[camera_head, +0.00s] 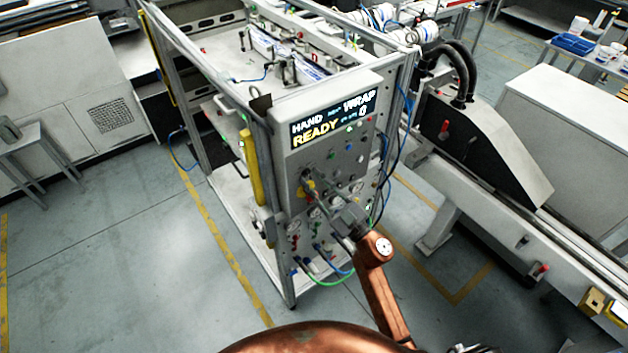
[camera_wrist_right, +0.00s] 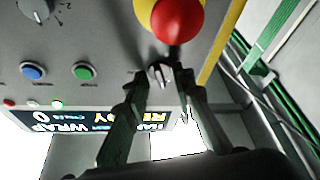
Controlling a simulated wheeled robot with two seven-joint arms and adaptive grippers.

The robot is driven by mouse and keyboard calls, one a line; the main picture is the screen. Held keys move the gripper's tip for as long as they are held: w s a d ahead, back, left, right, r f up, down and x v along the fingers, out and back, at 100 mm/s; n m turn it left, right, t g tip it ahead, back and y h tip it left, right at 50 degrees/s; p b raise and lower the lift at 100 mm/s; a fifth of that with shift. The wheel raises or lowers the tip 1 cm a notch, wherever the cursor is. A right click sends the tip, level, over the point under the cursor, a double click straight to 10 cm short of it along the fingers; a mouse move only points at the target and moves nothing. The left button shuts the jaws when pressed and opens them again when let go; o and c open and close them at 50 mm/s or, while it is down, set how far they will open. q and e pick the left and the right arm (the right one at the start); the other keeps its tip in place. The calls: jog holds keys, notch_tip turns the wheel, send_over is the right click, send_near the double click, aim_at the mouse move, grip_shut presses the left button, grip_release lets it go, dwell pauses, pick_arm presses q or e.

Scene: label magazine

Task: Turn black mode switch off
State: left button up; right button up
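The mode switch (camera_wrist_right: 160,74) is a small dark knob with a pale edge on the grey control panel (camera_head: 285,165), seen close up in the right wrist view. My right gripper (camera_wrist_right: 161,80) is open, with one finger on each side of the switch. I see no clear grip on it. In the head view my right gripper (camera_head: 316,194) reaches the left part of the panel and hides the switch there. The display (camera_head: 333,119) reads HAND, WRAP, READY and 0. My left gripper is not in view.
A red emergency stop on a yellow base (camera_wrist_right: 176,16) sits right beside the switch and close to my fingers. A blue button (camera_wrist_right: 33,71), a green button (camera_wrist_right: 84,71) and another dark knob (camera_wrist_right: 38,9) are also on the panel. Clear floor (camera_head: 120,240) lies to the left.

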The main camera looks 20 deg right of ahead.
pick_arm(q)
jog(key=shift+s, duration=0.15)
pick_arm(e)
jog(key=shift+c, duration=0.7)
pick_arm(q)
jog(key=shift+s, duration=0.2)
pick_arm(e)
jog(key=shift+s, duration=0.1)
grip_shut()
